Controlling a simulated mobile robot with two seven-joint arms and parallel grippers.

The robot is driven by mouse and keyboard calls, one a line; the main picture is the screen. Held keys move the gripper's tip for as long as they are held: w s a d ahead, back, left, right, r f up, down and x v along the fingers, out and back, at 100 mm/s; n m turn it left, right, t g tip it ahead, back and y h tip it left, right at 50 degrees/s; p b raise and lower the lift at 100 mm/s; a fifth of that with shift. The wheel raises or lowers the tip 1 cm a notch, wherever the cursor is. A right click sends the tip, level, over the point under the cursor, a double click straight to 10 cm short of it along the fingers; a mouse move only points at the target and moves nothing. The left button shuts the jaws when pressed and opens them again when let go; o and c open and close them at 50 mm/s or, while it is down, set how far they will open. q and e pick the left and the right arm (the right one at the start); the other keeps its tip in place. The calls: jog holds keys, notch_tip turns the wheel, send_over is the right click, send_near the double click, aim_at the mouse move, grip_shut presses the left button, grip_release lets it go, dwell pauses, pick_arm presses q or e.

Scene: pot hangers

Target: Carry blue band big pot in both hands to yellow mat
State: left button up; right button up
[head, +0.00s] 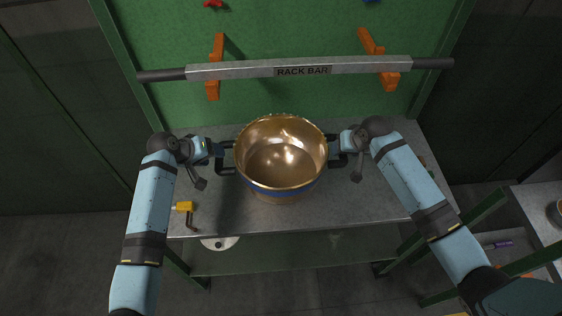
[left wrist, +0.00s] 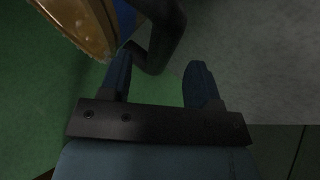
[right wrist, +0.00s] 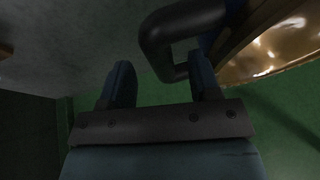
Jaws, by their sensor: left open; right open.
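The big brass pot (head: 282,155) with a blue band (head: 283,192) stands upright on the grey table, under the rack bar. It has a dark handle on each side. My left gripper (head: 217,150) is open at the left handle (head: 226,158); in the left wrist view, the handle (left wrist: 162,35) lies just beyond the fingertips (left wrist: 158,75). My right gripper (head: 347,145) is open at the right handle (head: 338,152); in the right wrist view, the handle (right wrist: 165,40) reaches between the fingertips (right wrist: 163,75). The yellow mat cannot be made out for certain.
A rack bar (head: 345,64) on orange brackets (head: 214,85) crosses the green panel behind the pot. A yellow-handled tool (head: 184,207) lies at the table's front left. A side bench (head: 535,205) stands at the right. The table front (head: 330,207) is mostly clear.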

pick_arm(q)
jog(key=shift+x, duration=1.85)
pick_arm(e)
jog(key=shift+x, duration=1.6)
pick_arm(q)
jog(key=shift+c, duration=0.2)
pick_arm(e)
jog(key=shift+c, duration=0.2)
pick_arm(q)
grip_shut()
pick_arm(e)
grip_shut()
pick_arm(q)
jog(key=shift+w+r, duration=0.1)
jog(key=shift+r, duration=0.1)
pick_arm(e)
jog(key=shift+w+r, duration=0.15)
jog(key=shift+r, duration=0.05)
